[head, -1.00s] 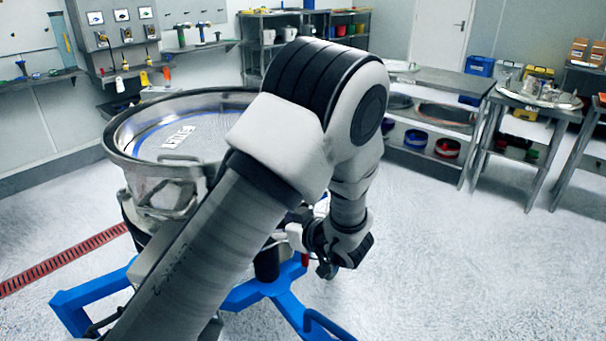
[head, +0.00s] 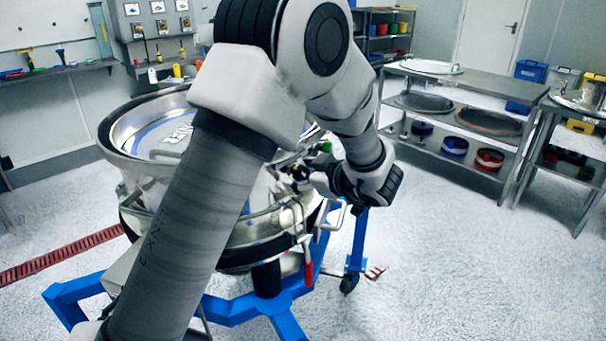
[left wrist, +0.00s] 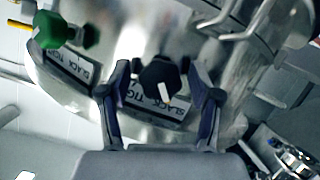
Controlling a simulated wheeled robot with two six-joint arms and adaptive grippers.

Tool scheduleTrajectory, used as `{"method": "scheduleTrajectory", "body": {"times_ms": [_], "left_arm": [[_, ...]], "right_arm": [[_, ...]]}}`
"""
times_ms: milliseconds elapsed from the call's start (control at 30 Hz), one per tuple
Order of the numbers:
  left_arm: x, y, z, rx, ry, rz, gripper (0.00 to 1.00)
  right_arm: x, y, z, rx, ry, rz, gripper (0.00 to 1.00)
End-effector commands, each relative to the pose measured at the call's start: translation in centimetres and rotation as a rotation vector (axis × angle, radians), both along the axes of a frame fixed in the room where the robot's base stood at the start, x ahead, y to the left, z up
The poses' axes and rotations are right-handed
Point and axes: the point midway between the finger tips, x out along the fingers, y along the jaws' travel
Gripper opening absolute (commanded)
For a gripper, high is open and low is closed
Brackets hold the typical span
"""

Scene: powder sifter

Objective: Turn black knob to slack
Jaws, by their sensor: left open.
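The black knob (left wrist: 160,78) is in the middle of the left wrist view, with a white pointer mark on it. It sits over a label plate (left wrist: 155,108) reading "SLACK" and "TIGHT". The two fingers of my left gripper (left wrist: 160,92) are open, one on each side of the knob. I cannot tell if they touch it. A green knob (left wrist: 62,30) with its own "SLACK TIGHT" plate (left wrist: 70,67) is at the upper left. In the head view my left gripper (head: 310,175) is at the side of the round metal sifter (head: 140,180). My right gripper is not in view.
The sifter stands on a blue frame (head: 245,308). A red-handled lever (head: 308,273) hangs from its side below my gripper. Metal tables (head: 455,110) with pans and bins stand at the back right. The floor at the right is clear.

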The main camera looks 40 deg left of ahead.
Motion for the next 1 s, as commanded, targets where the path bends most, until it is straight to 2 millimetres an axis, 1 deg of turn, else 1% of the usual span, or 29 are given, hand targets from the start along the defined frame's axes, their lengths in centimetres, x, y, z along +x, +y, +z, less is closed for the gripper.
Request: {"method": "scheduleTrajectory", "body": {"times_ms": [167, 267, 300, 333, 367, 500, 667, 933, 967, 1000], "left_arm": [[0.0, 0.0, 0.0, 0.001, 0.0, -0.001, 0.64], [0.0, 0.0, 0.0, 0.0, 0.0, -0.001, 0.32], [0.0, 0.0, 0.0, 0.0, 0.0, -0.001, 0.17], [0.0, 0.0, 0.0, 0.0, 0.0, -0.001, 0.07], [0.0, 0.0, 0.0, 0.0, 0.0, -0.001, 0.03], [0.0, 0.0, -0.1, 0.001, -0.009, -0.001, 0.03], [0.0, 0.0, -0.3, 0.004, -0.115, -0.002, 0.03], [0.0, 0.0, 0.0, 0.003, -0.134, 0.0, 0.03], [0.0, 0.0, 0.0, 0.003, -0.134, 0.0, 0.45], [0.0, 0.0, 0.0, 0.003, -0.134, 0.0, 0.59]], "right_arm": [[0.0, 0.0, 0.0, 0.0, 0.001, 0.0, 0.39], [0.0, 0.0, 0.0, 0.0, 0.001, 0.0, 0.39], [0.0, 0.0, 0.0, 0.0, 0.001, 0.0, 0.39], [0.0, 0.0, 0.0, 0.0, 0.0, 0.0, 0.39], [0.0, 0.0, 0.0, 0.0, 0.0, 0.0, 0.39], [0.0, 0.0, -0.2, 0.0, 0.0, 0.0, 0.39], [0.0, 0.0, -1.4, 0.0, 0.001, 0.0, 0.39], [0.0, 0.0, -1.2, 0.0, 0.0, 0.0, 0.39], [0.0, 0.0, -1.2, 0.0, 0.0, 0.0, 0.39], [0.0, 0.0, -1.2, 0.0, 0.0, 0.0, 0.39]]}}
